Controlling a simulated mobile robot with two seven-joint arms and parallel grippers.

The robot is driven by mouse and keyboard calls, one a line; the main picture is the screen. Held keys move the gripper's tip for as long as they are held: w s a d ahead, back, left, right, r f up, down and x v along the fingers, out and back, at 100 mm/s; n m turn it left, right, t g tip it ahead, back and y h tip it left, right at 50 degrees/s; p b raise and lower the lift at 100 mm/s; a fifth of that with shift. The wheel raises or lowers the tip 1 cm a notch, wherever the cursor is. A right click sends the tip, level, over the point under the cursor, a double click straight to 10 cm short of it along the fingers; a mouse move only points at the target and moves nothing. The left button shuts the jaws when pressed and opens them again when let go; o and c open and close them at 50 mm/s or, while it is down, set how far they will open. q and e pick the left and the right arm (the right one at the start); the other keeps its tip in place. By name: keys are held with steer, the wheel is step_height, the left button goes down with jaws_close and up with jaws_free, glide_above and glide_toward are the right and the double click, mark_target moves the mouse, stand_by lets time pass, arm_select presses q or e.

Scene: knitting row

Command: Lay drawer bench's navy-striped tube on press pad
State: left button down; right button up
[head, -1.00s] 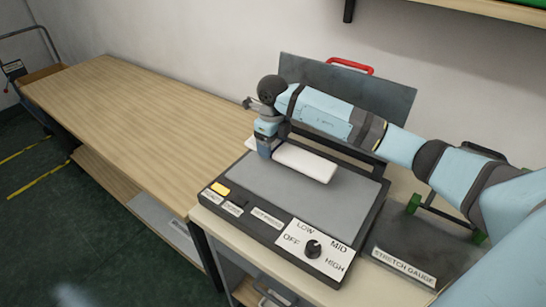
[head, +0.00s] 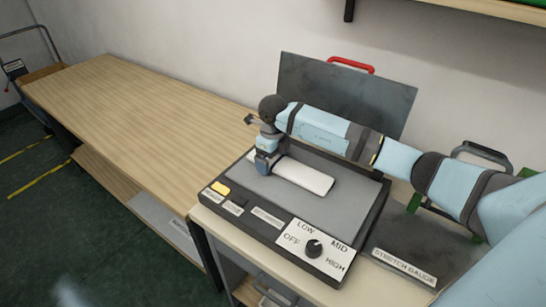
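A white, flat tube (head: 305,177) lies at or just above the grey press pad (head: 325,205) of the hot press. I see no navy stripes on its visible face. My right gripper (head: 264,166) points down at the tube's left end and appears shut on it, hiding that end. Whether the tube's underside touches the pad all along is hard to tell. My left gripper is out of view; only a pale blur shows at the bottom left edge.
The press lid (head: 345,98) stands open behind the pad, with a red handle (head: 350,66). A control dial (head: 313,248) is at the front. A stretch gauge (head: 404,266) stands to the right. The long wooden bench (head: 130,110) on the left is bare.

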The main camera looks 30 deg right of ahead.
steer(key=shift+r, duration=0.1)
step_height(320, 180, up, 12)
stand_by(0.6)
stand_by(0.4)
